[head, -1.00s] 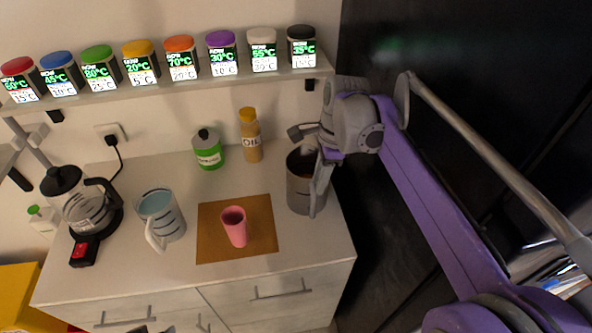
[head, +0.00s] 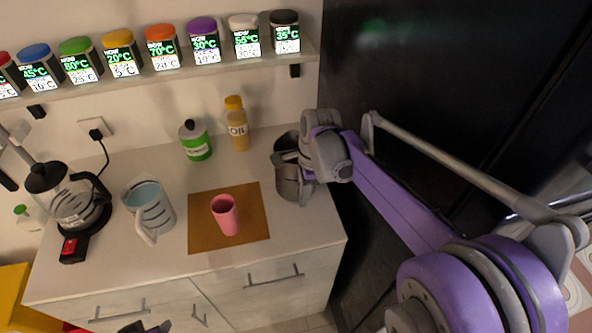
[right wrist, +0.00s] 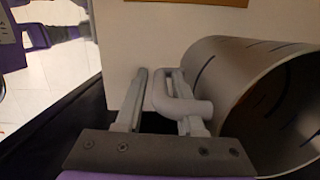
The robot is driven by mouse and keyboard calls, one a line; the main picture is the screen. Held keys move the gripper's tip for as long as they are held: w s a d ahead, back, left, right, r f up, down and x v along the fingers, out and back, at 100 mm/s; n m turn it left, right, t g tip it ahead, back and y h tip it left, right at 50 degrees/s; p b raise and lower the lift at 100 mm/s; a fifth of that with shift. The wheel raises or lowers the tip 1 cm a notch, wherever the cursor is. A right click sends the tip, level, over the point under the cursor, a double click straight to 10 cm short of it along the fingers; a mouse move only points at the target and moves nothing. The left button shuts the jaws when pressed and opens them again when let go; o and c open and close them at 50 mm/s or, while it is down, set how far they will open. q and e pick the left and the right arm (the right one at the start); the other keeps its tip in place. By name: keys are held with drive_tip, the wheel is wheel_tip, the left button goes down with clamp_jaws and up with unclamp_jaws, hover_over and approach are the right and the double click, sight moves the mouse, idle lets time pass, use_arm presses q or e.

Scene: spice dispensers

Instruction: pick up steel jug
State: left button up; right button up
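The steel jug (head: 288,184) is a grey metal vessel at the right end of the white counter, upright. In the right wrist view the jug (right wrist: 235,65) fills the right side, with its handle (right wrist: 182,105) turned towards my gripper. My right gripper (head: 303,172) is down at the jug and covers part of it in the head view. In the right wrist view the right gripper (right wrist: 160,100) has its fingers apart at the handle, one finger left of it and the other at its loop. Only a tip of my left gripper (head: 143,327) shows at the bottom edge.
A pink cup (head: 225,216) stands on a brown mat (head: 205,237) left of the jug. A white-blue pitcher (head: 150,210), coffee maker (head: 75,200), green jar (head: 196,142) and oil bottle (head: 237,125) stand nearby. A shelf (head: 150,78) of spice dispensers hangs above; a dark panel is at right.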

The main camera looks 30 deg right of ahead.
clamp_jaws()
drive_tip(key=shift+r, duration=0.1)
idle(1.2)
